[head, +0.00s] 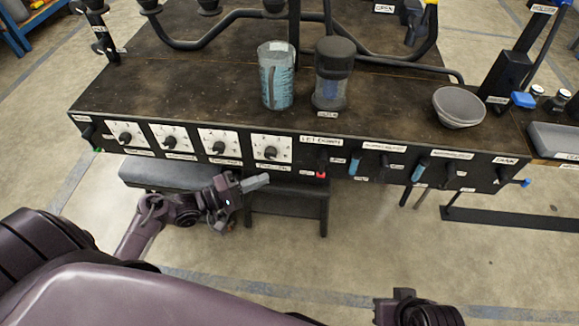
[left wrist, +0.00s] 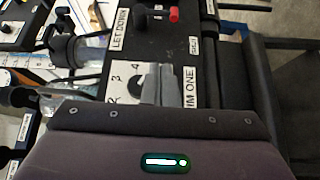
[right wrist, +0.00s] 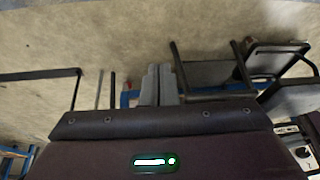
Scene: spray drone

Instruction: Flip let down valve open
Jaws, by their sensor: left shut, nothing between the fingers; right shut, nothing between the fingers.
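The let down valve (head: 321,168) is a small black lever with a red tip on the front panel, under the LET DOWN label (head: 321,140). In the head view its red end hangs down. In the left wrist view the valve (left wrist: 173,15) is at the top, beyond the fingers, near a SHUT label (left wrist: 194,47). My left gripper (head: 262,182) is shut and empty, in front of and below the panel, left of the valve and apart from it. Its fingers (left wrist: 161,88) appear over a numbered dial. My right gripper (right wrist: 160,88) is shut and empty, with the floor and bench legs behind it.
White-plated dials (head: 219,142) line the panel left of the valve; blue-handled levers (head: 421,168) are to its right. A dark stool (head: 286,191) stands below. A blue cup (head: 276,76), a dark jar (head: 333,75) and a grey bowl (head: 458,107) stand on the bench.

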